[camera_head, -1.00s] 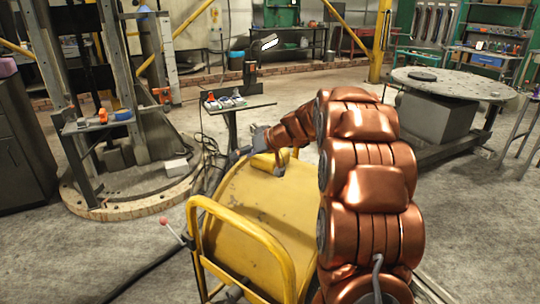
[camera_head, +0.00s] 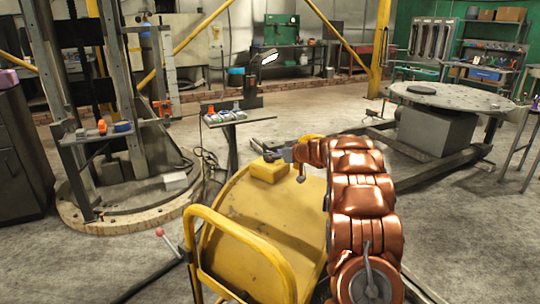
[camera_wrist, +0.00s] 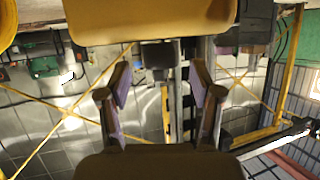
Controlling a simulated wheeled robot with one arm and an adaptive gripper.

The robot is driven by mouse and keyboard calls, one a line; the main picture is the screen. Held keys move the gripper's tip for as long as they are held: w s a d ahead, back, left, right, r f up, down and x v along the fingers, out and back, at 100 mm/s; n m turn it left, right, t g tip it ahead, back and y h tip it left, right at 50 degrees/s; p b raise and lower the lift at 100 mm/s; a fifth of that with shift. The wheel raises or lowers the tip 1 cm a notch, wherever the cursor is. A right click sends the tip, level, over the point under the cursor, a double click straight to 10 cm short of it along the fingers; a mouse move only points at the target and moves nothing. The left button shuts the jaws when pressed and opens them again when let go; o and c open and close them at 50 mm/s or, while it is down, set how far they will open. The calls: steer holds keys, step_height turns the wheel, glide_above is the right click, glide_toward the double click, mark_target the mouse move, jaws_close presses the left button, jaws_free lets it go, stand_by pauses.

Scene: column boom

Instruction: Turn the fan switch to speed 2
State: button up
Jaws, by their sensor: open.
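No fan switch can be told apart for certain. A small stand (camera_head: 258,119) beyond my arm bears a row of small devices (camera_head: 222,114) with red and blue parts, too small to read any marks or speed setting. My gripper (camera_head: 270,156) is above the yellow cart top, near a yellow box, and short of the stand. In the wrist view my gripper (camera_wrist: 160,68) has its two fingers spread wide with nothing between them. A dark grey block (camera_wrist: 159,54) shows beyond the fingers there.
A yellow cart (camera_head: 250,225) with a rail (camera_head: 243,238) lies below my arm. A yellow box (camera_head: 269,170) sits on it. A column machine (camera_head: 118,165) stands left on a round base, and a round perforated table (camera_head: 455,97) stands right.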

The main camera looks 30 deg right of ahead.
steer(key=shift+x, duration=0.85)
steer(key=shift+w+a+f, duration=0.15)
steer(key=shift+w+f, duration=0.05)
steer(key=shift+w, duration=0.4)
steer(key=c, duration=1.2)
steer(key=shift+o, duration=0.2)
